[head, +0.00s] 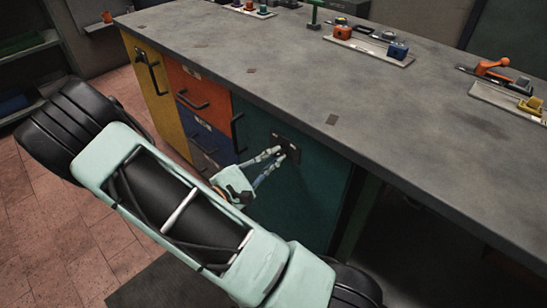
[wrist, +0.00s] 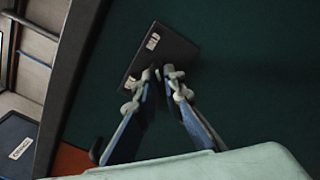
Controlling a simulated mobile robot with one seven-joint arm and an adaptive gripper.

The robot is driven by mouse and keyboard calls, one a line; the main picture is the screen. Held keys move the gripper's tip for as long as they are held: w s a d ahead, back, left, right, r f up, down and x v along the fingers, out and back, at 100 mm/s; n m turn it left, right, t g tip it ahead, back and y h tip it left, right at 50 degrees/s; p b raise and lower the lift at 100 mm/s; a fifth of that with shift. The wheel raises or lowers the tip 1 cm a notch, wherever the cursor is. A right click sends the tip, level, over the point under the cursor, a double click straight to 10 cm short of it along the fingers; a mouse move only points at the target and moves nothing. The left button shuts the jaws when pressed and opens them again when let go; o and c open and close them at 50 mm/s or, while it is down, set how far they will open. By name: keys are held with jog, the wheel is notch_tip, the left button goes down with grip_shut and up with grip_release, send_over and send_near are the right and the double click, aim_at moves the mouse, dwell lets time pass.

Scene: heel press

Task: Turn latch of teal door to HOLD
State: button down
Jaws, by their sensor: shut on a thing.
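The teal door (head: 300,207) is at the right end of the cabinet front, and it fills most of the wrist view as a dark panel (wrist: 245,95). A dark latch plate (head: 286,147) sits near its top; the plate also shows in the wrist view (wrist: 178,48), with two small pale labels too small to read. My gripper (head: 279,153) reaches the plate, and its two fingertips close in front of it in the wrist view (wrist: 159,77). It is shut on the latch, which is mostly hidden between the fingertips. I cannot tell which label the latch points to.
A black door handle (head: 237,132) stands left of the latch. Yellow (head: 150,80), orange (head: 198,88) and blue (head: 208,137) fronts lie further left. The grey worktop (head: 270,60) overhangs above, with fixtures (head: 368,42) at its back. The tiled floor (head: 45,215) is clear at left.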

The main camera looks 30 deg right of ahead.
dwell(0.3)
jog(key=c, duration=2)
grip_release()
jog(key=shift+a, duration=0.1)
jog(key=v, duration=1.1)
jog(key=shift+s+a, duration=0.15)
jog(key=shift+a, duration=0.25)
